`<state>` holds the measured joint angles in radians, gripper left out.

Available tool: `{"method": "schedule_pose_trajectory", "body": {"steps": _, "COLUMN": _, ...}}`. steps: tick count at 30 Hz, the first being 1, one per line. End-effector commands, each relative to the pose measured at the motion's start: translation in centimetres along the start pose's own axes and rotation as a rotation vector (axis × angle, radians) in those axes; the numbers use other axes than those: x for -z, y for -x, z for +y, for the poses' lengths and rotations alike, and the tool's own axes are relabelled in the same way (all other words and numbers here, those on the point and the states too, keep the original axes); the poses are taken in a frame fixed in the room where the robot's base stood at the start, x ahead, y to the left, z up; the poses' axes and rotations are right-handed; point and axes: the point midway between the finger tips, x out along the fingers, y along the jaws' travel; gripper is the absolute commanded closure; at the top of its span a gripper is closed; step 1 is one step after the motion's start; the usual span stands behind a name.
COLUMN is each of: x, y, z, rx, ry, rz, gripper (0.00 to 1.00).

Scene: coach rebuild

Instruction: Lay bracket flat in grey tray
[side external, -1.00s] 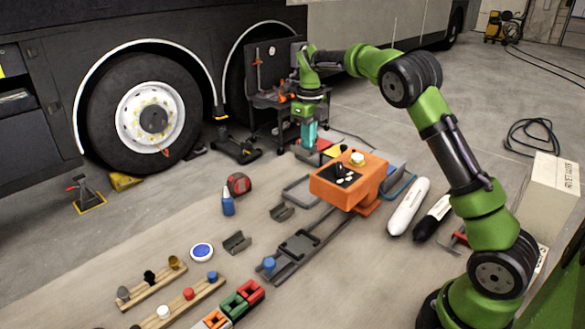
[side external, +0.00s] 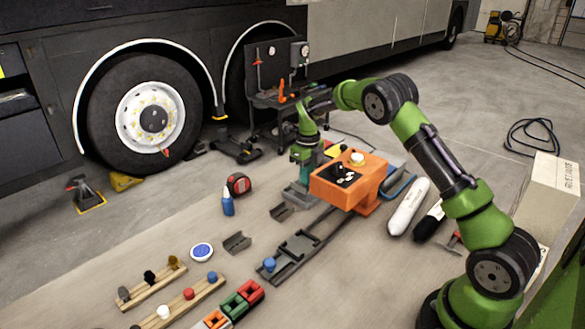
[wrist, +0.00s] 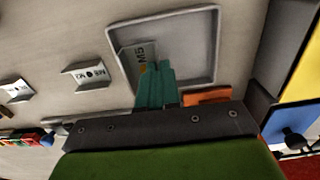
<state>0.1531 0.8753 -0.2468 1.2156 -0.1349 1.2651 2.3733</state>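The grey tray (wrist: 214,48) is a shallow square with a raised rim. It lies on the floor left of the orange box in the side view (side external: 290,197), partly hidden there by my gripper. My gripper (wrist: 157,70) has teal fingers close together over the tray's near-left part. They appear shut on a grey angled bracket (wrist: 138,52) marked M5, whose lower right part they hide. The bracket is tilted within the tray's outline. I cannot tell whether it touches the tray floor. In the side view my gripper (side external: 305,172) points down, low over the tray.
Two similar brackets lie outside the tray: one near (wrist: 88,74) and one farther left (wrist: 15,89). The orange box (side external: 345,185) stands close on the tray's right.

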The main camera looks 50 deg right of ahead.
Motion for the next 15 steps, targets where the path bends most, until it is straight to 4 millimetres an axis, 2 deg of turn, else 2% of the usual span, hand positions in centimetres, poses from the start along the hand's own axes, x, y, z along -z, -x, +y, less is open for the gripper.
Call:
{"method": "schedule_pose_trajectory", "body": {"steps": 3, "x": 0.1, "y": -1.8, "z": -0.1, "rx": -0.001, "ry": -0.001, "rz": 0.003, "gripper": 1.0}}
{"method": "schedule_pose_trajectory", "body": {"steps": 6, "x": 0.0, "y": -2.5, "z": 0.0, "rx": 0.0, "ry": -0.001, "rz": 0.002, "gripper": 1.0}}
{"method": "schedule_pose_trajectory", "body": {"steps": 15, "x": 0.0, "y": -2.7, "z": 0.0, "rx": 0.0, "ry": 0.0, "rz": 0.001, "gripper": 1.0}}
